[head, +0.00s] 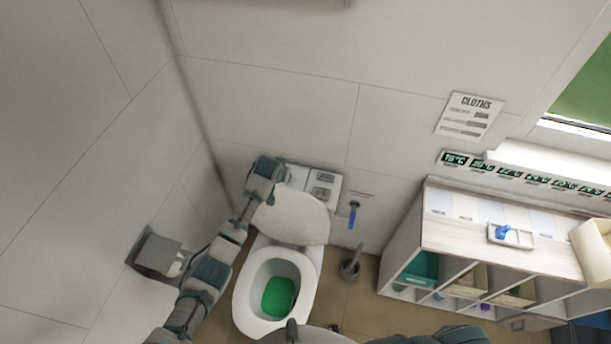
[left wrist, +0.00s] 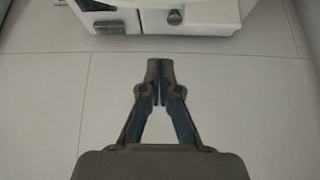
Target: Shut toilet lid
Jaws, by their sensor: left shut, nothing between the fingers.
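The toilet (head: 241,298) stands against the back wall, its bowl open with green inside. Its white lid (head: 292,218) is raised and leans back towards the wall. My left arm comes in from the lower left and reaches up past the bowl to the lid's upper left. Its dark wrist end (head: 264,178) is beside the lid's upper left edge; I cannot tell if it touches. The fingers are hidden in the head view. In the left wrist view my left gripper (left wrist: 160,76) is shut and empty in front of pale tiles. My right gripper is not seen.
A grey paper holder (head: 157,254) is on the left wall. A flush panel (head: 323,183) is behind the lid. A blue-handled sprayer (head: 352,215) hangs right of it, above a toilet brush (head: 350,264). A shelf unit (head: 450,235) stands at right.

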